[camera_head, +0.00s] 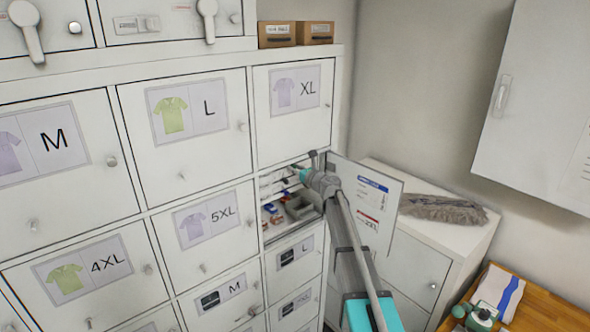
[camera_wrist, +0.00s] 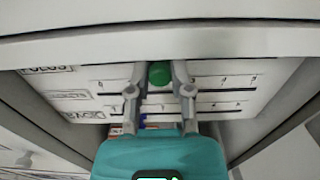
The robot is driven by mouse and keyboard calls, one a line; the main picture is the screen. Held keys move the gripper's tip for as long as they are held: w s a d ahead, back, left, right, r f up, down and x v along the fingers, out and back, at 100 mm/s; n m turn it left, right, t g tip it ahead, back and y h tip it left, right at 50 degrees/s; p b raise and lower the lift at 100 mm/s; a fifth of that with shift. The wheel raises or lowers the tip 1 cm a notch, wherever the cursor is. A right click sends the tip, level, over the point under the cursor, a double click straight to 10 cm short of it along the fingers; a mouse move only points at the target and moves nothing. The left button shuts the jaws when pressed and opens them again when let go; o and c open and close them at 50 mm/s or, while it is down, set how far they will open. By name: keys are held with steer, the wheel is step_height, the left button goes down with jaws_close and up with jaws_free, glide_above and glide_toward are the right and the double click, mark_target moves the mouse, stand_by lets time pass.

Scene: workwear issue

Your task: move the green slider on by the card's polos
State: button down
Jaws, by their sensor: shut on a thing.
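A green slider knob (camera_wrist: 159,73) shows in the wrist view, on the upper of the slotted rows of a white slider board (camera_wrist: 222,93). My gripper (camera_head: 297,169) reaches into an open locker compartment in the head view. Its two grey fingers are shut on the green slider, one on each side. A white card (camera_head: 368,203) with a blue and a red label hangs on the open door. Its small print, including any polo count, is not readable.
Grey bins and small items (camera_head: 299,207) lie low in the compartment. The open door stands close to the right of my arm. Shut doors with size labels surround the opening. A white cabinet (camera_head: 445,238) with a grey duster (camera_head: 440,209) stands to the right.

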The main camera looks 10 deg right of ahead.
mark_target(298, 162)
steer(key=shift+w+d, duration=0.5)
steer(key=shift+d, duration=0.35)
steer(key=shift+w+d, duration=0.5)
steer(key=shift+d, duration=0.3)
steer(key=shift+a, duration=0.1)
steer(key=c, duration=0.5)
jaws_free()
steer(key=shift+s, duration=0.1)
steer(key=v, duration=1.2)
